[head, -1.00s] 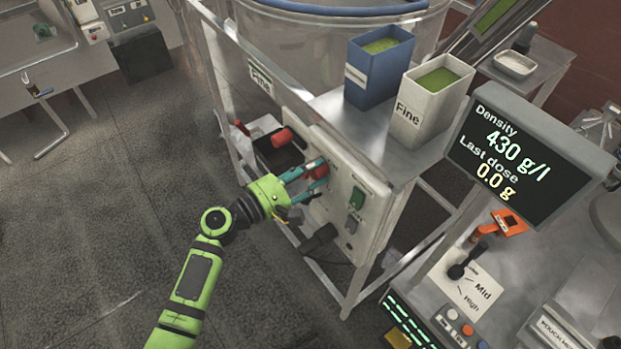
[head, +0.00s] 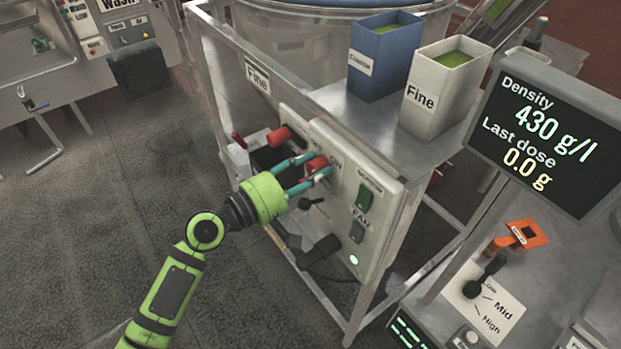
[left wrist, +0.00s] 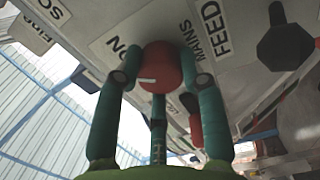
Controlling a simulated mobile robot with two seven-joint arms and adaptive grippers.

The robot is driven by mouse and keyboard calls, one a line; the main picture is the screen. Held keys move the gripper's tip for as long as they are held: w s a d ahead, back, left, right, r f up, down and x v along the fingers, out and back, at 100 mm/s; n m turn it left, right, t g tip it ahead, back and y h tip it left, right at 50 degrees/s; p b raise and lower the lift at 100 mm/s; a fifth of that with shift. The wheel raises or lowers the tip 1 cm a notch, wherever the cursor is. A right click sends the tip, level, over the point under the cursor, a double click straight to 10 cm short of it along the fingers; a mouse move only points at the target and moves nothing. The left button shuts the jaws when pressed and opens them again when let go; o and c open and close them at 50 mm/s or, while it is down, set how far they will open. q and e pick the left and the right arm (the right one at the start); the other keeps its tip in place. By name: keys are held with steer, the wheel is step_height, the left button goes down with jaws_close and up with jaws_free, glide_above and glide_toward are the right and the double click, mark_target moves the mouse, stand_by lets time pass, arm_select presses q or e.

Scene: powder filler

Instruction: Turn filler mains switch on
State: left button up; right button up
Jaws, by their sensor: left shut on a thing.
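The mains switch is a red knob (head: 316,164) on the pale control panel (head: 338,222) at the side of the filler frame. My left gripper (head: 318,170) has its teal fingers on either side of this knob and is shut on it. In the left wrist view the red knob (left wrist: 160,68) with a white mark sits between the fingertips, beside labels reading MAINS, FEED and ON. A small pale green light (head: 353,259) glows low on the panel. My right gripper is not in view.
A green switch (head: 365,197) and a dark FAN switch (head: 357,231) sit right of the knob. Another red knob-like part (head: 279,136) is to its left. A blue bin (head: 378,66) and a white Fine bin (head: 437,100) stand above. The display (head: 545,130) reads 430 g/l.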

arm_select(q)
steer(key=shift+f+m+b, duration=0.1)
steer(key=shift+m+b, duration=0.55)
steer(key=shift+m, duration=0.35)
steer(key=o, duration=1.2)
steer(key=shift+d, duration=0.1)
steer(key=shift+c, duration=0.2)
steer(key=v, duration=1.2)
